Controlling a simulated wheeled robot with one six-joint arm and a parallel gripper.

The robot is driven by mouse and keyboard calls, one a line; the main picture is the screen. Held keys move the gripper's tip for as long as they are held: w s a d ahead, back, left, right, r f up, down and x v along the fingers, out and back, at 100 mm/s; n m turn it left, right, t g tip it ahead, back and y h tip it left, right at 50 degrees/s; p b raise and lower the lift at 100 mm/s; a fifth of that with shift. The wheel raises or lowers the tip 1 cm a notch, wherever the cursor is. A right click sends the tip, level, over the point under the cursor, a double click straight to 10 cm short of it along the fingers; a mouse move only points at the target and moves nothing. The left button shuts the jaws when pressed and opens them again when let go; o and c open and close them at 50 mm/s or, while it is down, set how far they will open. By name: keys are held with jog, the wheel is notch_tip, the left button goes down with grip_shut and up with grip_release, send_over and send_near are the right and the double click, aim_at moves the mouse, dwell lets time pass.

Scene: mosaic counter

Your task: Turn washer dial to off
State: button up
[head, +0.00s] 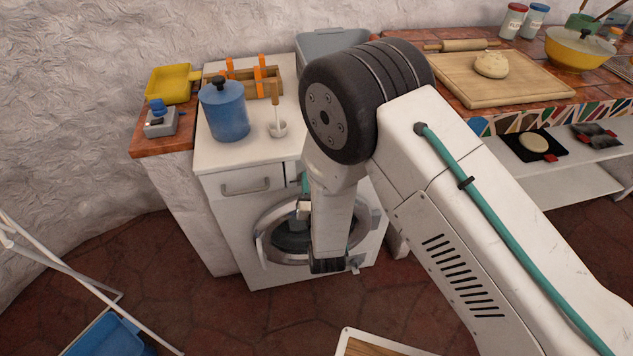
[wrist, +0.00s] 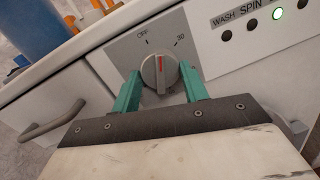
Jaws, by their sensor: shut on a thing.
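In the head view my arm hides the dial, and only a bit of a teal finger shows.
A drawer handle (wrist: 52,120) sticks out left of the dial. A green light (wrist: 277,14) is lit on the panel near the SPIN label. A blue bin (head: 108,335) lies on the floor at lower left.

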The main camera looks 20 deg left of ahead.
dwell(0.4)
jog(key=o, duration=0.7)
jog(key=v, duration=0.7)
jog(key=shift+s+d, duration=0.25)
jog(key=shift+s, duration=0.1)
jog(key=shift+f, duration=0.1)
